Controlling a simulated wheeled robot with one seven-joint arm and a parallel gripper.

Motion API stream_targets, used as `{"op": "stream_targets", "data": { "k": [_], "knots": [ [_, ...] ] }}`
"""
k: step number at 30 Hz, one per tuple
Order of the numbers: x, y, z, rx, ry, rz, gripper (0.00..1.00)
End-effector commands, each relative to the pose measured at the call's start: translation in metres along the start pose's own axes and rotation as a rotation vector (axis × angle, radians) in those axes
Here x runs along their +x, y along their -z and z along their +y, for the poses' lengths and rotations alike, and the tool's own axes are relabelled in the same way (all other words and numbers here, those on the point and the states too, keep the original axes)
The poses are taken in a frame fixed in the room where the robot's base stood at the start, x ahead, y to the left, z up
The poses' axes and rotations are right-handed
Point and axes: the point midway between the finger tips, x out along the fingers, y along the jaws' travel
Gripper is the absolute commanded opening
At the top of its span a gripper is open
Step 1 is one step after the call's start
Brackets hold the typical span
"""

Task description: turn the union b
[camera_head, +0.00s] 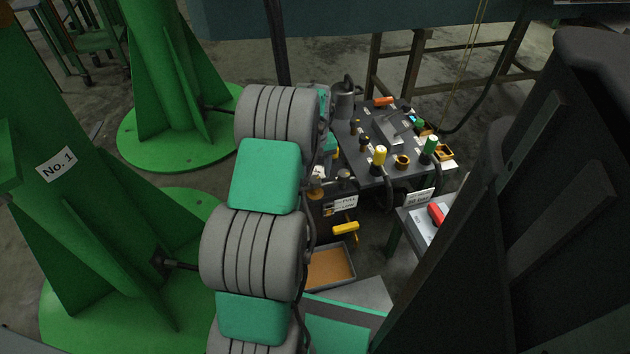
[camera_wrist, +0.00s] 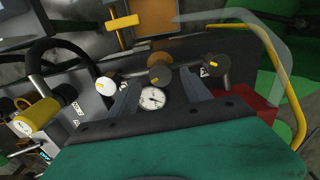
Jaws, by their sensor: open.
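In the wrist view my gripper (camera_wrist: 161,88) is open, with one dark finger on each side of a pipe assembly. A brown round fitting (camera_wrist: 160,73) shows between and just beyond the fingertips; it looks like a union, but I cannot tell whether it is union b. Whether the fingers touch it is unclear. A white-faced gauge (camera_wrist: 151,98) sits just below it, between the fingers. In the head view a brass-coloured fitting (camera_head: 316,195) shows beside my arm; my arm hides most of the gripper there.
In the wrist view a white round end (camera_wrist: 106,84) and a dark knob (camera_wrist: 215,67) flank the fitting. A yellow T-handle (camera_wrist: 121,25) and a yellow curved bar (camera_wrist: 282,75) stand nearby.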

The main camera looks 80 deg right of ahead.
Motion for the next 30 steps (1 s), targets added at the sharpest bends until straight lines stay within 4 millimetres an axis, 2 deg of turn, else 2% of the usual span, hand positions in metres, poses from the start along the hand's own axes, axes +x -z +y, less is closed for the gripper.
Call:
{"op": "stream_targets", "data": {
  "k": [1, 4, 13, 30],
  "knots": [
    [0.015, -0.001, 0.0, 0.0, 0.001, -0.002, 0.56],
    [0.027, 0.0, 0.0, 0.0, 0.0, 0.0, 0.56],
    [0.029, 0.0, 0.0, 0.0, -0.001, 0.001, 0.55],
    [0.029, 0.001, 0.0, 0.001, -0.001, 0.002, 0.08]
  ]
}}
